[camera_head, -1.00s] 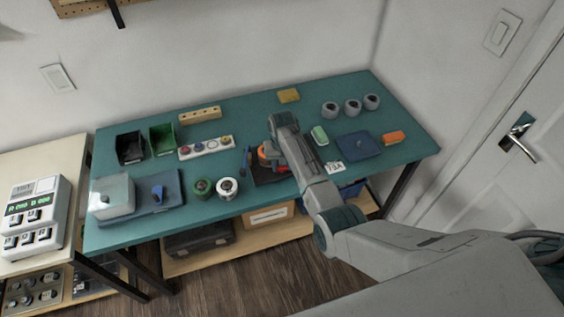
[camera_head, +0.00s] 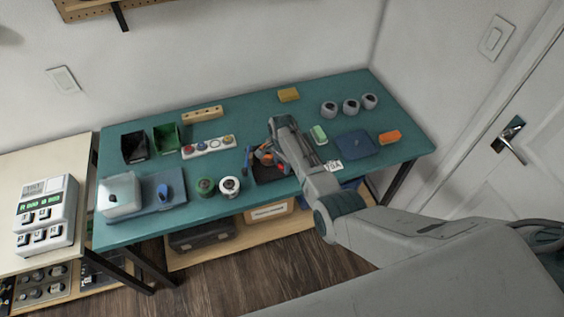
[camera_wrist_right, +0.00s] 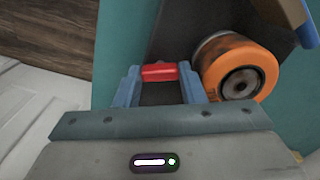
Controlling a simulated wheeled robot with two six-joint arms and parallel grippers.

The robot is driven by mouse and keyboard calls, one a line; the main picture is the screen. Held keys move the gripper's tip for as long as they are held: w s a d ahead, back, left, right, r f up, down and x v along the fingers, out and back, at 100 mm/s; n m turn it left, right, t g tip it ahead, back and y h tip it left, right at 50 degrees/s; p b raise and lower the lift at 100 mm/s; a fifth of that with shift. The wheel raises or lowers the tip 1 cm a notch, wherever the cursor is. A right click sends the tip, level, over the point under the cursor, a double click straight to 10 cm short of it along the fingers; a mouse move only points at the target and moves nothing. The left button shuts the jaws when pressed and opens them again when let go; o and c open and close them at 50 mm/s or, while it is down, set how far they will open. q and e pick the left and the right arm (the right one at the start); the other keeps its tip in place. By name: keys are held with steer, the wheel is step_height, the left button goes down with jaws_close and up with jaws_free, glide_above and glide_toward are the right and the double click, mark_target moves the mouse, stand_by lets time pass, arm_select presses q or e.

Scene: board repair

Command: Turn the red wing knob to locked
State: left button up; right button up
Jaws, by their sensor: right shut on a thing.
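The red wing knob (camera_wrist_right: 160,72) shows in the right wrist view as a short red bar between my fingertips, over a dark plate. My right gripper (camera_wrist_right: 160,78) is shut on it, with a blue-grey finger at each end of the bar. In the head view my right gripper and forearm reach down over the dark tray (camera_head: 265,176) at the middle of the bench and hide most of the knob. I cannot read its locked or unlocked position. My left gripper is not in view.
An orange wheel (camera_wrist_right: 238,76) with a dark hub sits close to the right finger. A blue-handled tool (camera_head: 247,157) lies left of the tray. White and green round spools (camera_head: 229,187) stand nearby. A green block (camera_head: 318,135) and a blue mat (camera_head: 357,145) lie to the right.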

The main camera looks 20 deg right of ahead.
steer(key=m+p, duration=0.1)
steer(key=m, duration=0.3)
steer(key=shift+w+d+r+m, duration=0.1)
steer(key=shift+m, duration=0.2)
stand_by(0.3)
